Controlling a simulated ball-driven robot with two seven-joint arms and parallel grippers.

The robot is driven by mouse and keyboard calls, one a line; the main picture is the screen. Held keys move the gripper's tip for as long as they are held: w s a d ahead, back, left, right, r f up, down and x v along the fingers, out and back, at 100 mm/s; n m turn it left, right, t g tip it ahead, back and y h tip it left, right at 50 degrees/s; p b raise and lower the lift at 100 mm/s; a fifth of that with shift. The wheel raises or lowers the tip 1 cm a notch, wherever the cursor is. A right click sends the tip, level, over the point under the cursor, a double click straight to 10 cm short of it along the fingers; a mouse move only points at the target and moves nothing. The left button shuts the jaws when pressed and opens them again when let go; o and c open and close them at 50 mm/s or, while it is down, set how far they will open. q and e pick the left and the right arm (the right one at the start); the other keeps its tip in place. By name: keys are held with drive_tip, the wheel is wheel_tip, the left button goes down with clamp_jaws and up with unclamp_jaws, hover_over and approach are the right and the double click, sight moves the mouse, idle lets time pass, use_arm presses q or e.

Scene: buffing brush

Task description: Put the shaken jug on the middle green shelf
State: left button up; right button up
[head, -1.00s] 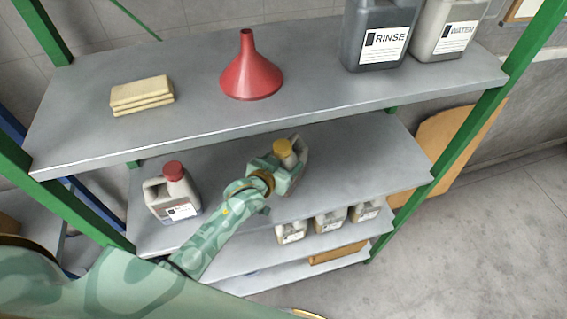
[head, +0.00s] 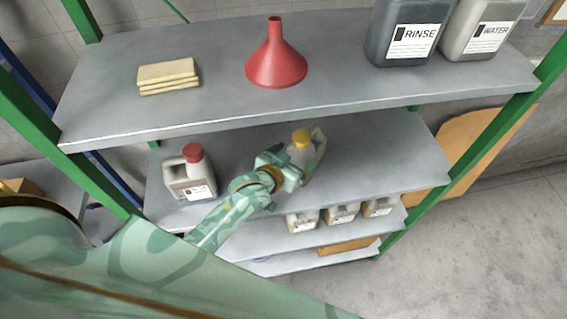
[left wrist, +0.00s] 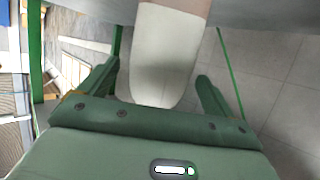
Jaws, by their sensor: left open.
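A pale jug with a yellow cap (head: 300,138) stands upright on the middle shelf (head: 385,150) of the green-framed rack. Its lower part is hidden behind my left gripper (head: 287,166). In the left wrist view the jug (left wrist: 163,60) is between the two spread fingers, with a visible gap on each side. My left gripper (left wrist: 160,88) is open there. My right gripper is not in view.
A jug with a red cap (head: 190,178) stands left on the same shelf. Several small jugs (head: 342,213) stand on the shelf below. The top shelf holds yellow sponges (head: 168,77), a red funnel (head: 276,62), a RINSE container (head: 405,35) and a WATER container (head: 480,30).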

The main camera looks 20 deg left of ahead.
use_arm(q)
drive_tip(key=v, duration=0.8)
drive_tip(key=shift+s, duration=0.1)
